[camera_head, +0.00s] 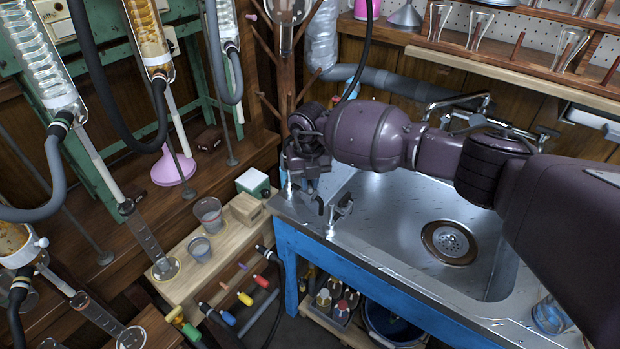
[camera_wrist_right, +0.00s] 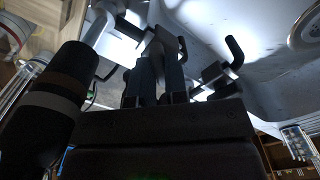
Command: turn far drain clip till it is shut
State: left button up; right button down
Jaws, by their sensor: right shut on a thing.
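My right gripper (camera_head: 305,172) reaches down to the left corner of the steel sink top. In the right wrist view its two dark fingers (camera_wrist_right: 158,85) are closed around part of the far drain clip (camera_wrist_right: 160,42), a dark metal piece with a bent handle. In the head view the gripper mostly hides this clip. A second, similar clip (camera_head: 340,207) stands just right of the gripper on the sink's front edge, and shows in the right wrist view (camera_wrist_right: 222,75) with its bent black handle. Whether the far clip is open or shut I cannot tell. My left gripper is out of view.
The sink basin (camera_head: 390,215) with its round drain (camera_head: 450,242) lies right of the clips. A pale wooden bench (camera_head: 190,280) with beakers stands to the left. Hoses and glass columns hang at far left. A shelf (camera_head: 510,70) with flasks runs behind.

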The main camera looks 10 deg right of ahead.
aim_at(309, 182)
jog(key=shift+m, duration=0.4)
jog(key=c, duration=1.1)
grip_release()
jog(key=shift+c, duration=0.2)
jog(key=shift+r, duration=0.1)
jog(key=shift+r+p, duration=0.35)
jog(key=shift+r, duration=0.2)
notch_tip(309, 182, up, 10)
jog(key=p, duration=0.2)
jog(key=shift+f, duration=0.25)
